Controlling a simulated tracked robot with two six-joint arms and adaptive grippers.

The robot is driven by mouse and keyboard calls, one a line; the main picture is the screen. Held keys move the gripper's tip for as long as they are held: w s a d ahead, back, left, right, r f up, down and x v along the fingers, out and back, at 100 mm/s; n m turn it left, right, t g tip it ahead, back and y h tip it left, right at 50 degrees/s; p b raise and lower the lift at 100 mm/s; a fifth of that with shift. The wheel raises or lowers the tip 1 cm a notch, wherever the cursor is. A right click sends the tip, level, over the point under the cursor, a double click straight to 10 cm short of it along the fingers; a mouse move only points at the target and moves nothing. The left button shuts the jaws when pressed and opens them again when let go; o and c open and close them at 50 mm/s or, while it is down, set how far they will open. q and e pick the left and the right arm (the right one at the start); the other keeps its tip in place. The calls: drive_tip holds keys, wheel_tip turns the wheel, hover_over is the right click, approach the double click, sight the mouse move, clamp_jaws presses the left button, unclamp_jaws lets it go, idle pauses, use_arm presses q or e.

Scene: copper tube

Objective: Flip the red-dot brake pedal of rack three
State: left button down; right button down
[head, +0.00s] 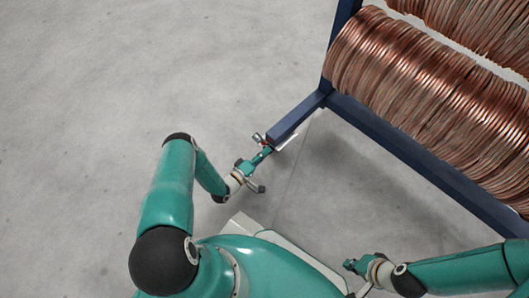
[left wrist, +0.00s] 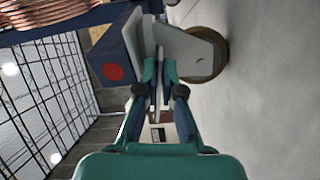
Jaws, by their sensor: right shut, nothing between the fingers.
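The rack's blue beam end (head: 284,130) carries a red dot (left wrist: 113,72) in the left wrist view. Beside it is a caster with a grey bracket (left wrist: 192,55) and a brown wheel (left wrist: 222,58). A thin grey strip (left wrist: 159,72), which looks like the brake pedal, shows between my left fingertips. My left gripper (head: 264,152) is at the beam end, its fingers close together around the strip; whether they press on it is unclear. My right gripper (head: 350,266) is shut and empty, low in the head view, away from the rack.
The rack holds rows of copper tube coils (head: 420,105) on a blue frame (head: 410,150) at the upper right. The concrete floor (head: 90,90) is clear on the left. A wire mesh fence (left wrist: 45,100) stands in the background of the left wrist view.

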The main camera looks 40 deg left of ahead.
use_arm(q)
drive_tip(key=shift+d+f+m, duration=0.1)
drive_tip(key=shift+f+m, duration=0.15)
drive_tip(key=shift+m, duration=0.15)
drive_tip(key=c, duration=1.3)
unclamp_jaws()
drive_tip(key=shift+c, duration=0.2)
drive_tip(key=s, duration=0.2)
drive_tip(key=s+a, duration=0.1)
drive_tip(key=s, duration=0.4)
drive_tip(key=shift+s+a, duration=0.15)
drive_tip(key=shift+s, duration=0.1)
